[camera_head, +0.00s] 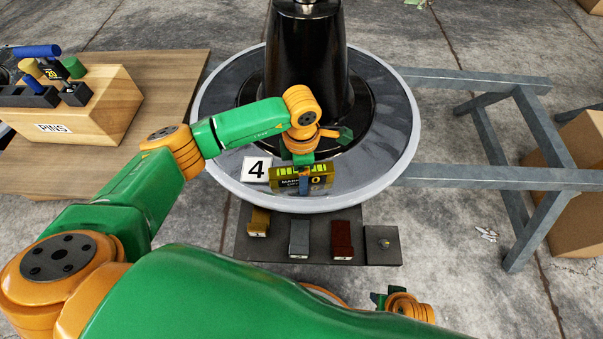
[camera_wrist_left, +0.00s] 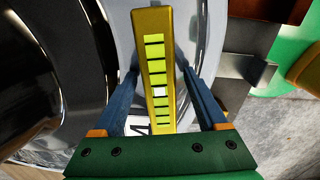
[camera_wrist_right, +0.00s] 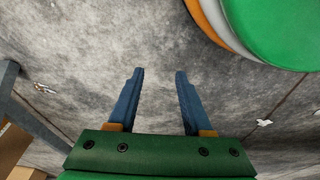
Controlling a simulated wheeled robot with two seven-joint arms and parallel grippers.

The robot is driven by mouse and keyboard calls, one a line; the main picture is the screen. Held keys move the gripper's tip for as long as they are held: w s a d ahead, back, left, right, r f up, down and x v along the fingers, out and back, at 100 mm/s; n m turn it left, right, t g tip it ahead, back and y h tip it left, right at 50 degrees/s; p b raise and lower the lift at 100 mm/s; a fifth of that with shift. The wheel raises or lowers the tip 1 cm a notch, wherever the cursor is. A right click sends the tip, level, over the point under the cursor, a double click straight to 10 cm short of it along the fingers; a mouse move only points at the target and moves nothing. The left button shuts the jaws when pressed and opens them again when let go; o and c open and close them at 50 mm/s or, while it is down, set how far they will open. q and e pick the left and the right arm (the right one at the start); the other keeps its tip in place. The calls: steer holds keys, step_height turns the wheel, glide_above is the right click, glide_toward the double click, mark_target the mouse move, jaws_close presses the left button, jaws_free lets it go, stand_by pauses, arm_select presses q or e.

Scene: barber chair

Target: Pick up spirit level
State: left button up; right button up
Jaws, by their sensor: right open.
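The spirit level (camera_head: 322,178) is a yellow-edged block with bright yellow-green segments, at the front of the round chair base in the head view. In the left wrist view the level (camera_wrist_left: 156,60) lies lengthwise between the fingers of my left gripper (camera_wrist_left: 157,80). That gripper is open, its blue fingers on either side of the level with a visible gap near their bases. Contact at the tips is unclear. In the head view one finger hides part of the level's front. My right gripper (camera_wrist_right: 158,85) is open and empty above the concrete floor.
A number 4 card (camera_head: 256,169) is beside the level on the chair base (camera_head: 222,110). A dark tray (camera_head: 270,246) with several small blocks lies in front. A wooden PINS box (camera_head: 105,105) stands on a board at left. A grey metal frame (camera_head: 480,175) stands at right.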

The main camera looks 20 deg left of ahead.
arm_select(q)
jaws_close()
